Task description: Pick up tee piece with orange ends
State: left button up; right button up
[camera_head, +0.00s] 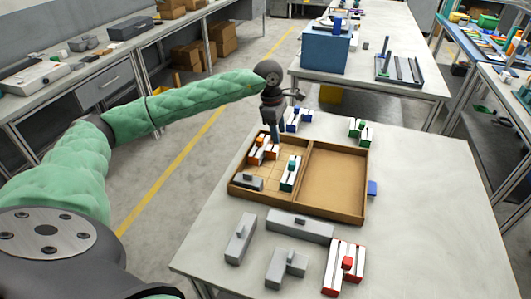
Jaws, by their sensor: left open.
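The piece with orange ends (262,150) is white and orange and lies in the left compartment of the wooden tray (300,205). Its exact shape is partly unclear at this size. My left gripper (275,138) reaches in from the left and points down just above the back edge of the tray, close over the orange-ended piece. The gripper is open and appears empty; its fingers are small and dark. My right gripper is out of view.
The same compartment holds a green-and-white piece (290,173) and a grey piece (248,182); the right compartment (336,181) is empty. Blue-and-white (297,120) and green-and-white (360,131) pieces lie behind. Grey blocks (299,227) and a red-and-white piece (344,268) lie in front.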

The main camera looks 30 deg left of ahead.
pick_arm(q)
jog(key=r+y, duration=0.1)
jog(key=y, duration=0.1)
send_over(262, 139)
jog(key=shift+d+r, duration=0.1)
jog(key=shift+r, duration=0.05)
jog(key=shift+f, duration=1.25)
jog(key=shift+f+p, duration=0.25)
jog(key=shift+p, duration=0.15)
jog(key=shift+f+p, duration=0.3)
jog(key=shift+f, duration=0.1)
notch_tip(262, 139, down, 4)
jog(key=shift+r+p, duration=0.1)
jog(key=shift+p, duration=0.5)
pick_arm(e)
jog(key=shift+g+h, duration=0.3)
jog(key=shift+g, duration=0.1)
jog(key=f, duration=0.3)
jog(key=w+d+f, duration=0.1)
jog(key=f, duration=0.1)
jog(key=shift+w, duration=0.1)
pick_arm(q)
grip_shut()
